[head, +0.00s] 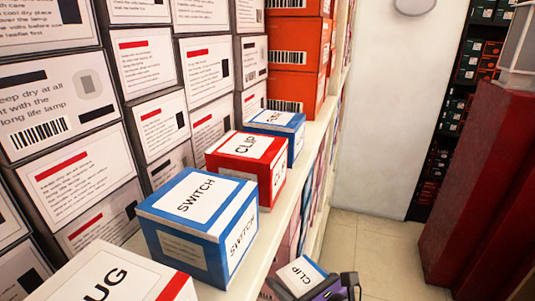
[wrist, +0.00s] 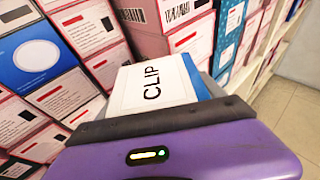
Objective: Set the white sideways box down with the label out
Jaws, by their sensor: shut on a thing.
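The held box (head: 302,273) has a white face marked CLIP and blue edges. It is low in the head view, out from the shelf's front edge. In the wrist view the CLIP box (wrist: 155,85) lies ahead of the purple gripper body, its lettering running sideways and a blue strip at its right. My gripper (head: 326,287) is shut on this box. A dark bar across the wrist view hides the box's near end and the grip itself. I cannot tell which other faces bear labels.
A shelf ledge (head: 277,232) holds a blue SWITCH box (head: 195,218), a red CLIP box (head: 247,162), another blue box (head: 272,130) and a white box (head: 105,278). Stacked cartons back it. Open floor (head: 372,245) lies right, before a red block (head: 480,190).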

